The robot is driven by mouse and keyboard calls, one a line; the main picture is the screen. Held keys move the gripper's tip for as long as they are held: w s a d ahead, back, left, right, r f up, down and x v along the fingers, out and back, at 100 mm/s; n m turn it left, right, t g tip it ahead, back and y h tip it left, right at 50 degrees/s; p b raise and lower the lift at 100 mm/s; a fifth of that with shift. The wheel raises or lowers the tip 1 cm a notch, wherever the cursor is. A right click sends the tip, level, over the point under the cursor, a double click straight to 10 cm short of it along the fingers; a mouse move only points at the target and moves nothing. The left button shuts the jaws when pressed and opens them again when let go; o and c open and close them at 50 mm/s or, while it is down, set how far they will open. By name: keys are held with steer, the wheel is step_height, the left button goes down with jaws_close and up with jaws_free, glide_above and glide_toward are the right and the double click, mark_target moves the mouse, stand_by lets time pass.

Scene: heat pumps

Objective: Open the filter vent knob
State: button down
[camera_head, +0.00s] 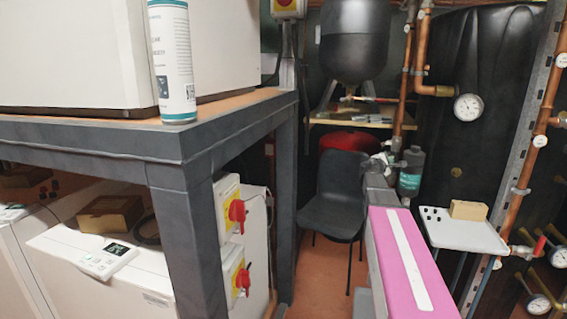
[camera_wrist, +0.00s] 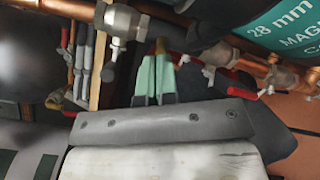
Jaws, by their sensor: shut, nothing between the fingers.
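The filter is a dark cylinder with a teal label (camera_head: 411,171) in the head view, at the end of my arm. In the wrist view its label reading "28 mm" (camera_wrist: 285,25) fills the upper right corner. I cannot pick out the vent knob for sure in either view. My gripper (camera_wrist: 156,62) shows as two green fingers side by side, shut and empty. Its tips are near a dark pipe and a grey valve fitting (camera_wrist: 122,22), to the left of the filter label. I cannot tell whether they touch anything.
Copper pipes (camera_wrist: 270,68) run close around my gripper. A red lever (camera_wrist: 242,93) lies to its right. In the head view, a dark chair (camera_head: 335,205) stands behind my arm, a white tray (camera_head: 465,236) with a small box is to the right, and a grey frame (camera_head: 190,225) is on the left.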

steer(key=shift+w+d+r, duration=0.2)
steer(key=shift+w+d, duration=0.3)
steer(key=shift+w, duration=0.3)
steer(key=shift+w+r, duration=0.15)
steer(key=shift+r, duration=0.15)
steer(key=shift+s+d+r, duration=0.1)
steer(key=shift+s+d, duration=0.05)
steer(key=shift+s, duration=0.05)
stand_by(0.4)
steer(key=v, duration=0.7)
steer(key=shift+d+f, duration=0.15)
steer(key=shift+f, duration=0.1)
steer(key=shift+s+f, duration=0.1)
steer(key=shift+s, duration=0.1)
